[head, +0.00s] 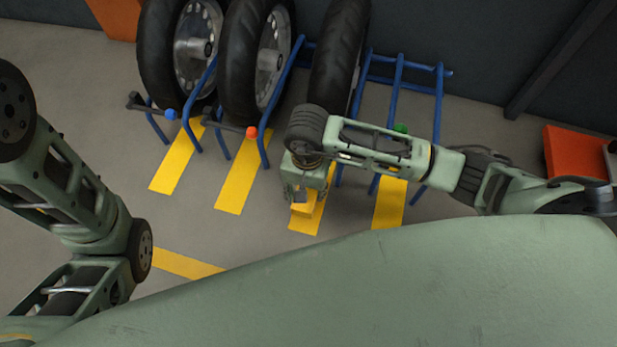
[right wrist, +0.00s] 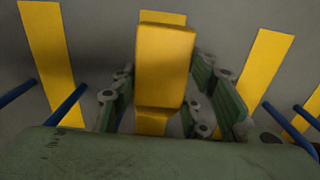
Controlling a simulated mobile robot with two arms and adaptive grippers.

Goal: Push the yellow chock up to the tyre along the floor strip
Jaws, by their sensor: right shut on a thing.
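The yellow chock (right wrist: 163,70) is between the fingers of my right gripper (right wrist: 165,120) in the right wrist view, over a yellow floor strip (right wrist: 162,18). In the head view the chock (head: 303,209) shows just below my right gripper (head: 303,198), which is shut on it. The floor strip (head: 306,224) there runs under the chock toward the blue rack. The third tyre (head: 338,60) stands in the rack beyond the gripper, its lower part hidden by my right arm. I cannot tell whether the chock touches the floor. My left gripper is out of view.
Two more tyres (head: 166,45) (head: 243,60) stand in the blue rack (head: 397,85) to the left. Levers with a blue knob (head: 171,114) and a red knob (head: 251,132) stick out in front. An orange box (head: 572,153) is at the right. Grey floor between the strips is clear.

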